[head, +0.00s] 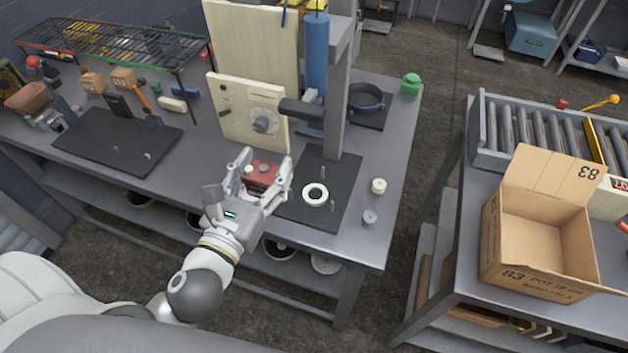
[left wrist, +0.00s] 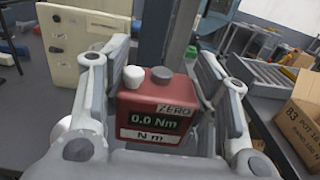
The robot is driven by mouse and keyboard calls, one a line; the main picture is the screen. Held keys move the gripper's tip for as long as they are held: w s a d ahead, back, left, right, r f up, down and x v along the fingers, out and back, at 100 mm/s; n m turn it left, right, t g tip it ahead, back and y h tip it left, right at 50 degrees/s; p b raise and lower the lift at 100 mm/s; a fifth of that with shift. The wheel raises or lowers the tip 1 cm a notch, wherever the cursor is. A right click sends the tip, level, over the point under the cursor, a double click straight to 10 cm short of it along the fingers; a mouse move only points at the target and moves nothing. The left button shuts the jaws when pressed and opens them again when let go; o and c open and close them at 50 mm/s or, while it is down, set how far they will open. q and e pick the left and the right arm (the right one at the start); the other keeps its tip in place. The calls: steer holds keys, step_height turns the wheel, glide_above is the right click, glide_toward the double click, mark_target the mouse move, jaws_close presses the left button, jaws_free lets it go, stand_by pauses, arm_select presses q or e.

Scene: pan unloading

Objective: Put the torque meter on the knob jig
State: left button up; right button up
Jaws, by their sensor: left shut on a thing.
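The torque meter (head: 264,173) is a small red box with one white and one grey knob on top. In the left wrist view the torque meter (left wrist: 157,110) faces me, its display reading 0.0 Nm. My left gripper (head: 262,180) is shut on it, with a finger on either side. The meter is in front of a cream upright panel with a round grey dial, which looks like the knob jig (head: 237,112). The panel also shows in the left wrist view (left wrist: 85,45), behind and left of the meter. My right gripper is not in view.
A dark mat (head: 345,200) with a white ring (head: 315,194) and upright pins lies right of my gripper. A grey column (head: 340,95) with a dark arm stands behind it. Two small cylinders stand right of the mat. Another dark mat (head: 100,140) lies at left.

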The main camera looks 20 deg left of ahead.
arm_select(q)
steer(key=w+d+f, duration=0.2)
steer(key=w+f, duration=0.1)
steer(key=w+d+f, duration=0.1)
steer(key=w+f, duration=0.3)
steer(key=w+d+f, duration=0.2)
steer(key=w+f, duration=0.2)
steer(key=shift+w+d+f, duration=0.15)
steer(key=shift+d+f, duration=0.05)
steer(key=shift+d, duration=0.15)
steer(key=shift+f+b, duration=0.3)
steer(key=shift+f, duration=0.15)
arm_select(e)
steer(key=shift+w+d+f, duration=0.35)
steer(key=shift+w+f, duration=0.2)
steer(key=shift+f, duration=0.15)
arm_select(q)
steer(key=shift+f+b, duration=0.65)
steer(key=o, duration=1.2)
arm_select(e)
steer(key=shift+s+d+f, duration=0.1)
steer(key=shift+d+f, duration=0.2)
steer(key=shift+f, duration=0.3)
